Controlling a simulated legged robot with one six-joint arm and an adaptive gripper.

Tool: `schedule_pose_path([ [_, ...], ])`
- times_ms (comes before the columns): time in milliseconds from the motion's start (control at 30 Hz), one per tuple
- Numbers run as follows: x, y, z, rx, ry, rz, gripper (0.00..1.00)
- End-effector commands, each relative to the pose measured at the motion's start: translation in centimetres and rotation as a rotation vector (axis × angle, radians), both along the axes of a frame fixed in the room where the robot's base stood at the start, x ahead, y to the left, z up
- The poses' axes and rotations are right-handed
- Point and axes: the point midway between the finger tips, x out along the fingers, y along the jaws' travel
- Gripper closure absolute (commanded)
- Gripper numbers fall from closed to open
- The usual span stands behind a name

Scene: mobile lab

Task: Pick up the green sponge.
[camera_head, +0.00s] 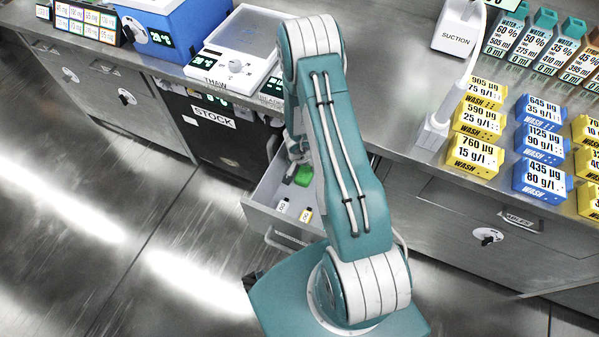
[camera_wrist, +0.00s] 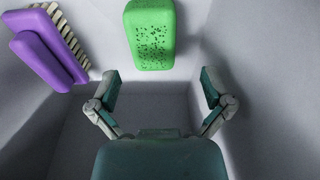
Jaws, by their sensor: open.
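The green sponge (camera_wrist: 150,36) lies inside an open drawer, at the top middle of the wrist view, with dark specks on its face. In the head view the sponge (camera_head: 303,176) shows partly beside my arm. My gripper (camera_wrist: 158,88) is open and empty, with its two fingers spread wide inside the drawer. The sponge appears ahead of the fingertips and roughly centred between them, and is not held. In the head view my arm hides most of the gripper and part of the drawer.
The open drawer (camera_head: 262,190) has grey walls close to both fingers. A purple brush (camera_wrist: 42,58) with pale bristles lies left of the sponge. Two small labelled items (camera_head: 305,215) sit near the drawer's front. The bench above holds a thaw device (camera_head: 232,50) and several wash boxes.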

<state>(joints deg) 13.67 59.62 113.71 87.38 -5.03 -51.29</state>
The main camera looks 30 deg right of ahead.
Motion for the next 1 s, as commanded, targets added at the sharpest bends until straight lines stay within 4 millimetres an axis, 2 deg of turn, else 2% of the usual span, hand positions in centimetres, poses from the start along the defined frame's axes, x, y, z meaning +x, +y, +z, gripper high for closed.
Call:
schedule_pose_path([
  [200,0.1,-0.3,-1.5,0.001,0.001,0.0,0.0],
  [467,0.1,-0.2,-2.6,-0.003,0.0,0.002,0.0],
  [833,0.2,-0.9,-6.3,0.0,0.001,-0.001,0.0],
  [1000,0.3,-0.9,-7.1,0.0,0.0,-0.001,0.0],
])
